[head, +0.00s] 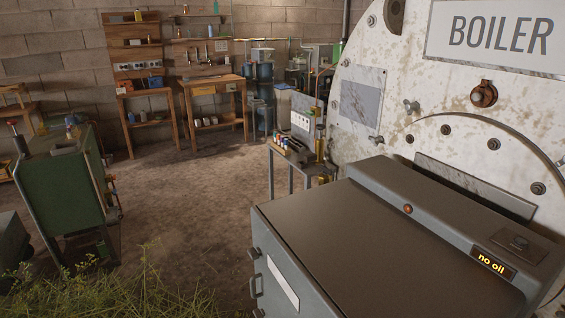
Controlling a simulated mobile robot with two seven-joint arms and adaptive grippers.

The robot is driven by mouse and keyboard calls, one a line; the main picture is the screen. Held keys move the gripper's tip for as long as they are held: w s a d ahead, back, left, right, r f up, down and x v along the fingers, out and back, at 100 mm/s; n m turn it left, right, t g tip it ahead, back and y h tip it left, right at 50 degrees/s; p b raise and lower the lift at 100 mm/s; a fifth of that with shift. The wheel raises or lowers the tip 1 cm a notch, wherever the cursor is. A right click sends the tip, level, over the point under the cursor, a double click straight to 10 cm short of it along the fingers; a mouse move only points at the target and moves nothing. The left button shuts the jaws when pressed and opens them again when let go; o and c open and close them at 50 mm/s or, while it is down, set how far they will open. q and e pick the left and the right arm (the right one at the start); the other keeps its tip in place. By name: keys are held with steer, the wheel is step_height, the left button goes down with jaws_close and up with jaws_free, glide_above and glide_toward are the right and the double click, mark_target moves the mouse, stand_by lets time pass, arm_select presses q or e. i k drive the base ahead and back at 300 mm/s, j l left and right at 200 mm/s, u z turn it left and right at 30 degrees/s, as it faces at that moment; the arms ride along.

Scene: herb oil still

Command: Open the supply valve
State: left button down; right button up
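I cannot pick out a supply valve for certain. A large white, rust-stained boiler (400,75) with a "BOILER" sign (500,38) fills the right side. A round rusty fitting (484,95) sits under the sign, and a small metal knob-like fitting (411,106) is to its left; I cannot tell what either does. A grey cabinet (370,245) stands in front of the boiler, with a lit "no oil" display (493,263) and a small reddish-orange light (408,209) on its raised back panel. Neither of my grippers is in view.
A green machine (66,195) stands at the left, with grass-like herbs (130,295) at the bottom left. A small metal table (292,160) with bottles stands beyond the cabinet. Wooden benches (213,90) line the back wall. The brown floor (190,195) between is clear.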

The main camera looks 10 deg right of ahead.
mark_target(326, 171)
steer(key=i+j+u, duration=0.15)
steer(key=i+j, duration=0.3)
steer(key=i+j+u, duration=0.2)
steer(key=i+j, duration=0.15)
steer(key=i, duration=0.2)
steer(key=i+j+u, duration=0.15)
steer(key=i+j, duration=0.15)
steer(key=i, duration=0.2)
